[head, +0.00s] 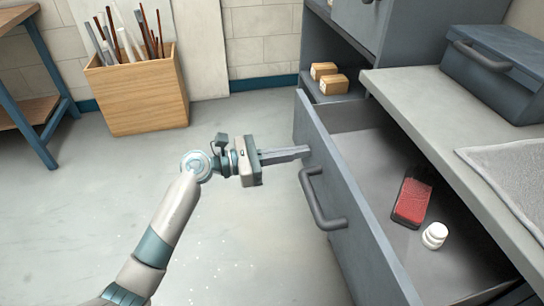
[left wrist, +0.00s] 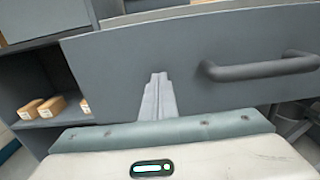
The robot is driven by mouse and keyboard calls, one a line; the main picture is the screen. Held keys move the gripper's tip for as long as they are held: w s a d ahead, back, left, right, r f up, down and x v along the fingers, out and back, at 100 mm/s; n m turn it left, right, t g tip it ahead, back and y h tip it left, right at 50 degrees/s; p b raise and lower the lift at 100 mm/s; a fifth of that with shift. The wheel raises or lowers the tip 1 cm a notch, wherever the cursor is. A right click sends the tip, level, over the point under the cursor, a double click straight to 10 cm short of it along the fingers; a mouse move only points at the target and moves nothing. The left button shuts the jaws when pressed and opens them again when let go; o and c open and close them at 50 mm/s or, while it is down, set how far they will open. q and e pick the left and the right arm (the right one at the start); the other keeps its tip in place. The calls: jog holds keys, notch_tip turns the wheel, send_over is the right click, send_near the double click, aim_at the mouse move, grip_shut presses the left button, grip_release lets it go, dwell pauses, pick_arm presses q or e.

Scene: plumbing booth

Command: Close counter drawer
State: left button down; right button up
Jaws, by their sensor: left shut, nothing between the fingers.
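The grey counter drawer (head: 345,205) stands pulled out from under the counter, its inside open to view. Its front with a dark bar handle (head: 321,200) faces left in the head view. My left gripper (head: 306,152) is shut and empty, its fingertips at the drawer front beyond the far end of the handle. In the left wrist view the shut fingers (left wrist: 158,82) point at the drawer front (left wrist: 190,60), left of the handle (left wrist: 260,68). I cannot tell whether the fingertips touch the front. My right gripper is not in view.
A red-and-black block (head: 411,200) and a white capped jar (head: 434,236) lie in the drawer. The worktop (head: 430,95) carries a grey toolbox (head: 500,70) and towel. Small boxes (head: 330,84) sit on a shelf. A wooden bin (head: 138,95) stands at the wall. Floor left of the drawer is clear.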

pick_arm(q)
jog(key=b+x, duration=0.1)
jog(key=x, duration=1.1)
jog(key=shift+d, duration=0.1)
jog(key=b, duration=0.1)
send_over(363, 159)
jog(key=shift+s+a+f, duration=0.1)
jog(key=shift+s+a, duration=0.05)
jog(key=shift+a, duration=0.15)
jog(key=shift+d, duration=0.45)
jog(key=shift+r, duration=0.25)
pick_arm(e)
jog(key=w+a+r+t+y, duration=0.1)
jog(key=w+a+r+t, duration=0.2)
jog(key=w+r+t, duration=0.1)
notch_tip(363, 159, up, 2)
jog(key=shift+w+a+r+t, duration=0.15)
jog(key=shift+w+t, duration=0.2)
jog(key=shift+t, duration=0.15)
pick_arm(q)
jog(key=shift+w+a, duration=0.1)
jog(key=shift+w, duration=0.1)
